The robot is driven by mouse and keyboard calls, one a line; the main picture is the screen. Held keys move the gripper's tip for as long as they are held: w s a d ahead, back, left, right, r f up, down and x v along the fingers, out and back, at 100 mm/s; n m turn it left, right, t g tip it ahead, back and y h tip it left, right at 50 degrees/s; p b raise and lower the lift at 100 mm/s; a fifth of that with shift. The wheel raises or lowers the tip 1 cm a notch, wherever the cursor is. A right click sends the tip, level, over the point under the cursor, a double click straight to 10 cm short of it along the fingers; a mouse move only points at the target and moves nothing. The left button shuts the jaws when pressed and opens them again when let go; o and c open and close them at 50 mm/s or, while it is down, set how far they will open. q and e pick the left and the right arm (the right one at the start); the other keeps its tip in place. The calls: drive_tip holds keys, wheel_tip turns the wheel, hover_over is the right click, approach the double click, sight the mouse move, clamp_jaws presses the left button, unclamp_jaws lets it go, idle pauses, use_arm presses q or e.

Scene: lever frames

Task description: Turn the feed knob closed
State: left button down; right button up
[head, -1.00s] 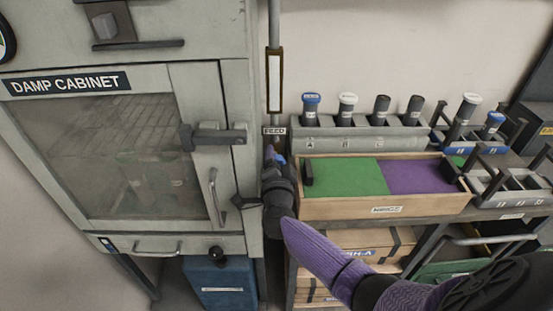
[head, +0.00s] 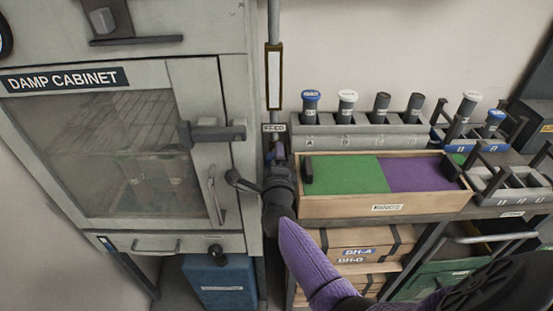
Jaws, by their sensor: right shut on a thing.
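The feed knob (head: 278,147) is on the vertical pipe just under the small FEED label (head: 274,128), right of the damp cabinet. Only a small part of it shows, because my right gripper covers most of it. My right gripper (head: 275,158) reaches up to it from below on the purple arm and is shut on it. The fingertips are dark and small here, so the knob's exact angle cannot be told. My left gripper is not in view.
A wooden tray (head: 340,207) with green and purple sections sits close on the right. A rack (head: 360,133) of capped tubes stands behind it.

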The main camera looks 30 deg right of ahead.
drive_tip(key=shift+f+m, duration=0.15)
drive_tip(key=shift+m, duration=0.25)
drive_tip(key=o, duration=1.3)
drive_tip(key=shift+c, duration=0.2)
drive_tip(key=p+v, duration=0.2)
drive_tip(key=v, duration=0.8)
